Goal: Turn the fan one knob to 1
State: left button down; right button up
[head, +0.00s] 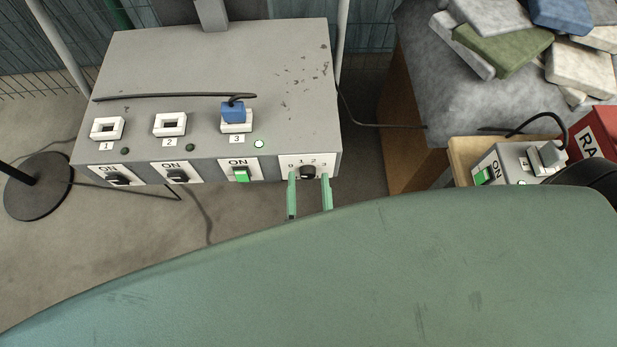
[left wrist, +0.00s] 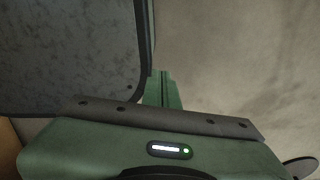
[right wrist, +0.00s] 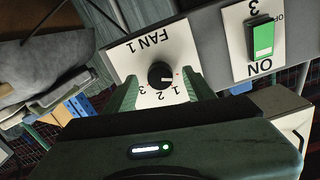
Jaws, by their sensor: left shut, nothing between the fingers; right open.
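The fan one knob (head: 308,172) is a small black dial on a white plate at the right end of the grey box's front. In the right wrist view the knob (right wrist: 160,76) sits under the upside-down label FAN 1. Its pale pointer faces right, near a small red mark and close to the 1; the exact setting is hard to tell. My right gripper (head: 308,178) is open, with one green finger on each side of the knob; I cannot tell whether they touch it. My left gripper (left wrist: 160,78) is shut and empty, outside the head view.
The grey box (head: 215,65) carries several ON switches; the third switch (head: 241,175) is green. A blue plug (head: 233,112) sits in socket 3. A smaller switch box (head: 515,160) stands at right, beside stone-like blocks (head: 505,45). A black round base (head: 38,187) is at left.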

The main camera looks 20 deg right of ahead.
jog(key=shift+s, duration=0.15)
jog(key=c, duration=0.8)
grip_shut()
jog(key=shift+m, duration=0.8)
jog(key=shift+m+p, duration=0.4)
jog(key=shift+m, duration=0.8)
jog(key=m, duration=0.3)
pick_arm(q)
jog(key=shift+s+r, duration=0.3)
jog(key=shift+s, duration=0.65)
pick_arm(e)
jog(key=shift+m, duration=0.8)
pick_arm(q)
jog(key=shift+a, duration=0.1)
pick_arm(e)
jog(key=shift+r, duration=0.1)
